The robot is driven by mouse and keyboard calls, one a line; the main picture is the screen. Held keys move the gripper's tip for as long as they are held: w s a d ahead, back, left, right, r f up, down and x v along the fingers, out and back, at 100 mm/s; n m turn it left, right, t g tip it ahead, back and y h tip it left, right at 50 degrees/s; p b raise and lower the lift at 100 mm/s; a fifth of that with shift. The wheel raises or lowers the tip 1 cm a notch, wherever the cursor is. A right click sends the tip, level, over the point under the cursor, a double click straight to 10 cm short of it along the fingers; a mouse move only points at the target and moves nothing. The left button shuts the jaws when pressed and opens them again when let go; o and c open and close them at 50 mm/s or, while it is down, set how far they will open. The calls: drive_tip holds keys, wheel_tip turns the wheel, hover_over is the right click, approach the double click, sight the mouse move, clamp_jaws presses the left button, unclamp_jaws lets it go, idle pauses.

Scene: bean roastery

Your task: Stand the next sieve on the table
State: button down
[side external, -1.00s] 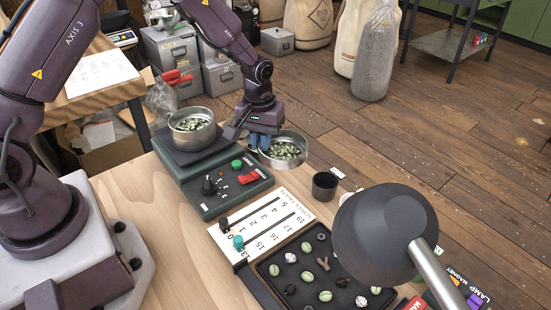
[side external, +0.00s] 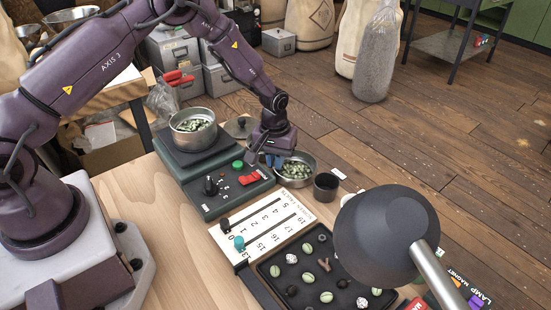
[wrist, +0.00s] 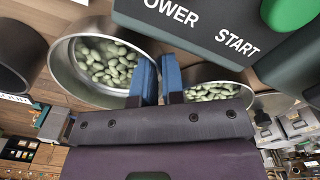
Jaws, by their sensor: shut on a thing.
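My gripper (side external: 275,158) is shut on the rim of a round steel sieve (side external: 312,172) holding green beans, over the table's back edge beside the control panel. In the wrist view the blue fingertips (wrist: 158,82) pinch its wall, and the sieve (wrist: 68,80) hangs to their left. It looks level and low. I cannot tell whether its base touches the table (side external: 170,237). Another steel sieve (side external: 187,137) with green beans stands on the dark shaker base; it also shows in the wrist view (wrist: 236,76).
The green control panel (side external: 207,206) is just left of the held sieve. A small black cup (side external: 326,188) stands close on its right. A numbered slider board (side external: 262,222), a bean tray (side external: 318,272) and a lamp head (side external: 385,235) are nearer. A round disc with a knob (side external: 240,127) is behind.

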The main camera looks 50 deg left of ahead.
drive_tip(key=c, duration=1.5)
unclamp_jaws()
drive_tip(key=s+d+r+m+t, duration=0.1)
drive_tip(key=s+r, duration=0.2)
drive_tip(key=r, duration=0.7)
drive_tip(key=s+r+m+t, duration=0.1)
drive_tip(key=s+r, duration=0.2)
drive_tip(key=r, duration=0.6)
drive_tip(key=s+d+r+m, duration=0.1)
drive_tip(key=s+r, duration=0.2)
drive_tip(key=r, duration=0.7)
drive_tip(key=s+r+m+t, duration=0.1)
drive_tip(key=s+r+m, duration=0.1)
drive_tip(key=s, duration=0.7)
drive_tip(key=s+d+r+m+t, duration=0.1)
drive_tip(key=s+r+t, duration=0.1)
drive_tip(key=s, duration=0.6)
drive_tip(key=shift+s+d+r+m, duration=0.15)
drive_tip(key=shift+s+r+m, duration=0.25)
drive_tip(key=shift+r, duration=0.1)
